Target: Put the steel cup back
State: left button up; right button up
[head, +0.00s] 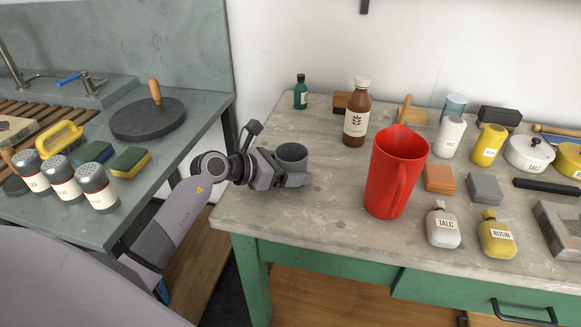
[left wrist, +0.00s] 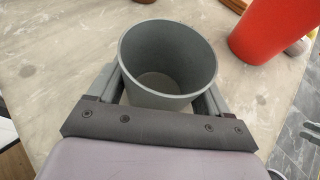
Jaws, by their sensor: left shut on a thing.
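The steel cup (head: 291,156) is a plain grey, open-topped cup at the left end of the wooden-topped table (head: 330,215). My left gripper (head: 293,178) is shut on it from the front left, with a finger on each side. In the left wrist view the cup (left wrist: 168,55) is upright and empty, between the two fingers of my left gripper (left wrist: 165,95). I cannot tell whether its base touches the tabletop. My right gripper is not in view.
A red jug (head: 392,175) stands right of the cup. A brown bottle (head: 356,115) and a small green bottle (head: 300,93) stand behind. Several bottles, tins and blocks crowd the table's right side. A grey sink counter (head: 185,140) is left, across a gap.

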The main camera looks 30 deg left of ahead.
pick_arm(q)
jog(key=shift+f, duration=0.1)
jog(key=o, duration=1.1)
jog(key=shift+s+a+r, duration=0.1)
jog(key=shift+r, duration=0.1)
jog(key=b+v, duration=0.1)
jog(key=v, duration=0.9)
jog(key=shift+s, duration=0.15)
jog(key=shift+v, duration=0.75)
